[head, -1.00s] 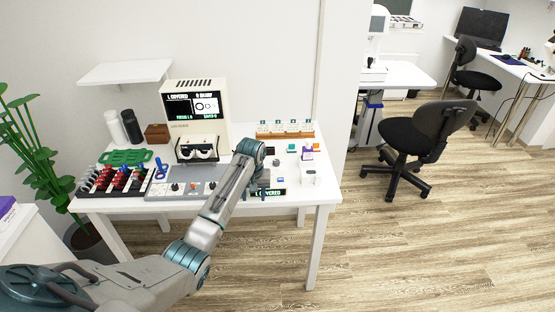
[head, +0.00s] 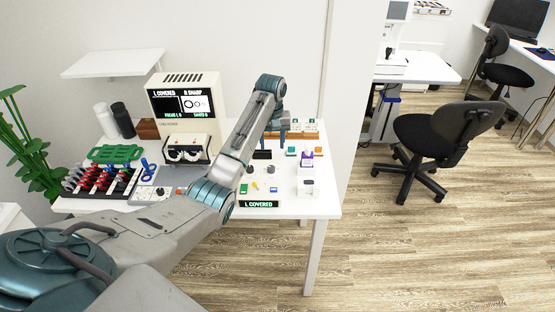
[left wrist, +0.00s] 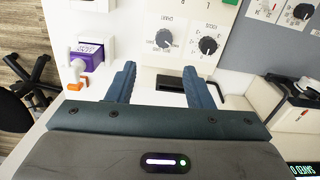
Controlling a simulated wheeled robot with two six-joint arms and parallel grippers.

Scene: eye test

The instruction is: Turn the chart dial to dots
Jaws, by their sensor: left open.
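Two dark round dials sit on a white panel at the table's right part, the right one (head: 274,171) and the left one (head: 250,170). In the head view the gripper (head: 277,130) hangs behind the dials. My right gripper is out of view.
A purple-and-white box (head: 307,159) stands right of the dials. A black sign reading "L COVERED" (head: 259,204) is at the front edge. A cream chart machine with a screen (head: 184,103) stands left, beside a lens rack (head: 103,182).

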